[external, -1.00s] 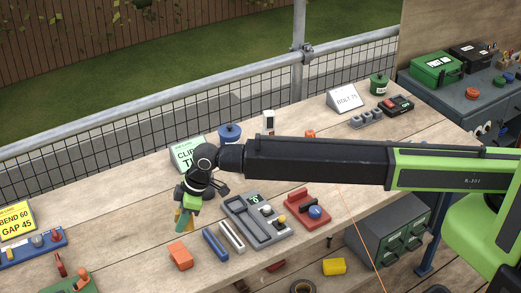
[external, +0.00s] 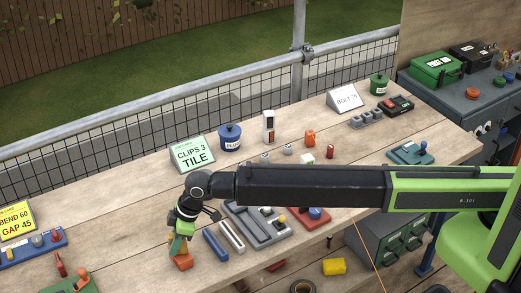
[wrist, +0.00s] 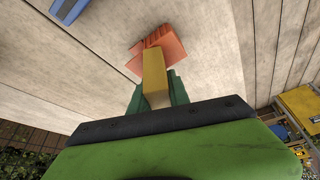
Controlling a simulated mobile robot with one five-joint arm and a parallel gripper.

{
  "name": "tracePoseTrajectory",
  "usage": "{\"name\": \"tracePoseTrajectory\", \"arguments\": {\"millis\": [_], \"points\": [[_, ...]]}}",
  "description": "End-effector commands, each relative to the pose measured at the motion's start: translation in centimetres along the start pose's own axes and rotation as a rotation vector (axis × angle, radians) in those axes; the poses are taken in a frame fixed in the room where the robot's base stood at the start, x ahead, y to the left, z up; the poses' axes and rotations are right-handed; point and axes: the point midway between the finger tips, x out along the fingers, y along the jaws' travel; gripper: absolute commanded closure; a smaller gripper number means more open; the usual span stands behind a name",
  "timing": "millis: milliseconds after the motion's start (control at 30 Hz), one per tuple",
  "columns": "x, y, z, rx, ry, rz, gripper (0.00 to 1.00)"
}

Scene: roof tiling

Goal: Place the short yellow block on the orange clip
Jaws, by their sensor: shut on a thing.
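My gripper (external: 178,244) is shut on a short yellow block (wrist: 154,72), which sticks out past the green fingertips in the wrist view. The orange clip (external: 183,263) lies on the wooden bench just below my gripper. It also shows in the wrist view (wrist: 174,45), directly beyond the block's far end, which overlaps part of it. I cannot tell whether the block touches the clip. The fingers hide part of the block in the external view.
A blue bar (external: 215,245) lies just right of the clip, beside a grey tray (external: 255,226). A green-based holder (external: 82,284) stands at the lower left. A "CLIPS 3 TILE" sign (external: 193,154) stands behind. The bench's front edge is close to the clip.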

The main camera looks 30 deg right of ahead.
Motion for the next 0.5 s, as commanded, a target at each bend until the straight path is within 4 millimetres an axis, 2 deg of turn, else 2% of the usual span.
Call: {"name": "tracePoseTrajectory", "arguments": {"millis": [67, 100, 233, 500], "points": [[0.42, 0.0, 0.17, 0.0, 0.0, 0.0, 1.0], [0.23, 0.0, 0.1, 0.0, 0.0, 0.0, 0.73], [0.21, 0.0, 0.09, 0.0, 0.0, 0.0, 0.56], [0.19, 0.0, 0.08, 0.0, 0.0, 0.0, 0.56]]}}
